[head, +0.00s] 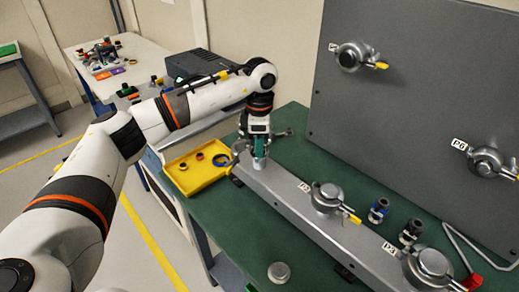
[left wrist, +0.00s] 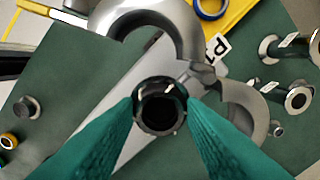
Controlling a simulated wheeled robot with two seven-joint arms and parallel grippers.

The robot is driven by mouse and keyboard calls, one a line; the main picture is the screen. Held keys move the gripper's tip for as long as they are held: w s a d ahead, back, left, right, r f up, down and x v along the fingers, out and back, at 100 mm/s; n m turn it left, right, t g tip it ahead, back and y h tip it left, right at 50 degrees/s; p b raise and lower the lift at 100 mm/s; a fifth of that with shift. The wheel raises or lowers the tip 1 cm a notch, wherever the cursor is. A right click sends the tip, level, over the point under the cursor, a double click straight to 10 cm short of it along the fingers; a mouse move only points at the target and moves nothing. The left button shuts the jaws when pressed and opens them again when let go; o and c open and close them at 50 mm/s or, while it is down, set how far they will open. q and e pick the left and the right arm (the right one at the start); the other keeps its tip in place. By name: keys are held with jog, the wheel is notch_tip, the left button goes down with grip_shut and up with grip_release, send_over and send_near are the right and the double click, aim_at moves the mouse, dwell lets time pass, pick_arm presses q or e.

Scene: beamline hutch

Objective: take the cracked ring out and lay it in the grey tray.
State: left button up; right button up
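A dark ring (left wrist: 160,106) with a few pale marks on its upper edge sits at the centre of the left wrist view; I cannot tell for sure that a mark is a crack. The teal fingers of my left gripper (left wrist: 160,104) press against its two sides. In the head view my left gripper (head: 260,146) points down over a short silver pipe stub at the far end of the grey beam (head: 290,207). An opened silver clamp (left wrist: 243,107) lies around the stub. I make out no grey tray. My right gripper is not in view.
A yellow tray (head: 187,188) with several rings stands left of the stub. Closed clamps (head: 326,196) sit further along the beam. Two small fittings (head: 379,209) stand behind it. A silver cap (head: 279,272) lies on the green bench top. A grey panel (head: 420,110) rises behind.

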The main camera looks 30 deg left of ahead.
pick_arm(q)
jog(key=shift+c, duration=1.3)
jog(key=shift+r, duration=0.1)
